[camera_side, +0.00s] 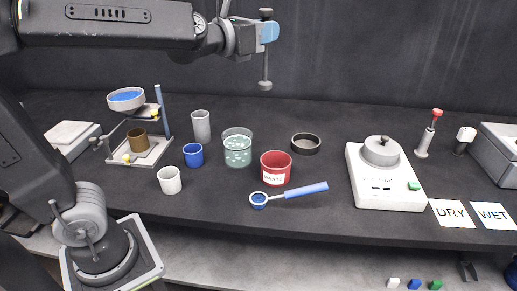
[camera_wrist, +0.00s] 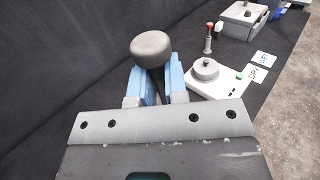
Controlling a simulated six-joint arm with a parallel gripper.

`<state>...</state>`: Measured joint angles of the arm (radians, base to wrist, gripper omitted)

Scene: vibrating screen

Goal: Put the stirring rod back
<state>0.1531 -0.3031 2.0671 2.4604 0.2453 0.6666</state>
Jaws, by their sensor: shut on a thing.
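The stirring rod (camera_side: 265,70) hangs upright in my gripper (camera_side: 268,32), high above the back of the bench. It has a dark round knob at the top and a small dark foot at the bottom, which is clear of the bench. The blue fingers are shut on it just below the knob. In the wrist view the knob of the stirring rod (camera_wrist: 151,45) sits between the fingertips of my gripper (camera_wrist: 157,84), and its lower part is hidden. A grey cylinder (camera_side: 201,126) and a glass beaker (camera_side: 237,133) of greenish liquid with pale bits stand below, to the left.
A red waste cup (camera_side: 276,167), dark shallow dish (camera_side: 306,143) and blue-handled strainer (camera_side: 300,191) lie below. Blue (camera_side: 193,155) and white (camera_side: 170,180) cups and a sieve stand (camera_side: 158,110) are left. A white device (camera_side: 385,190) and DRY (camera_side: 452,213) and WET (camera_side: 493,215) cards are right.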

